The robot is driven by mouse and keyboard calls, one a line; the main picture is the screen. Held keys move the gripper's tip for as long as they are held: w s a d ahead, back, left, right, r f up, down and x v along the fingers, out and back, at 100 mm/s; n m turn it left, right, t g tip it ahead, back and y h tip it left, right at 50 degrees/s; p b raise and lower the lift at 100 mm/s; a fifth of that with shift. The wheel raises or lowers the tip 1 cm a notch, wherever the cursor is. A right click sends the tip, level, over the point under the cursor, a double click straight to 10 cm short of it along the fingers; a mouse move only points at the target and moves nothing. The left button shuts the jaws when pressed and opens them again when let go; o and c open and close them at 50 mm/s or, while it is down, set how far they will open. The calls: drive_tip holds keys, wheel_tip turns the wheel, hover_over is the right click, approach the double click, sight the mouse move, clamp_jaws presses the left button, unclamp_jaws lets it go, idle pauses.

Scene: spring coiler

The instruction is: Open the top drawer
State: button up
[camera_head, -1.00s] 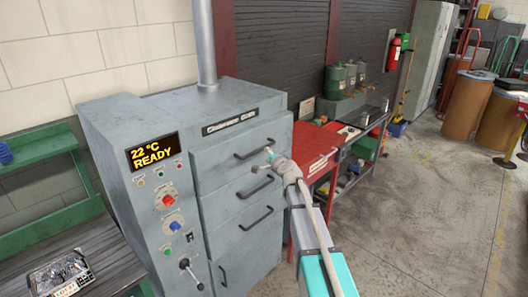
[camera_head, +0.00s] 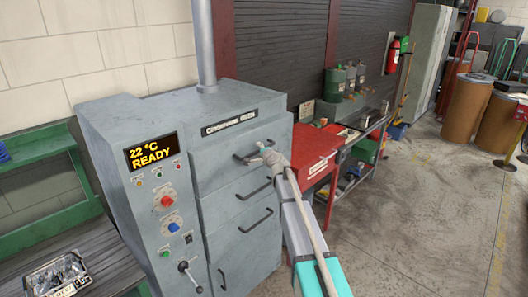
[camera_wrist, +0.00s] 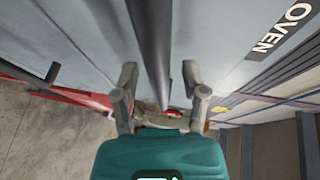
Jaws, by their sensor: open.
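The top drawer (camera_head: 218,170) is the uppermost grey front of the oven cabinet, under its name plate, and looks closed. Its dark bar handle (camera_head: 243,158) is partly hidden by my gripper (camera_head: 262,147) in the head view. In the wrist view my gripper (camera_wrist: 160,78) is open, with one finger on each side of the handle bar (camera_wrist: 152,40). The bar runs between the fingers; I cannot tell whether either finger touches it.
Lower drawers with handles (camera_head: 256,220) sit below. A control panel (camera_head: 152,153) reading "22 °C READY" is on the left. A red workbench (camera_head: 312,165) stands close on the right. The floor (camera_head: 420,220) at right is clear.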

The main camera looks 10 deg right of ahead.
drive_tip(key=shift+c, duration=0.3)
clamp_jaws()
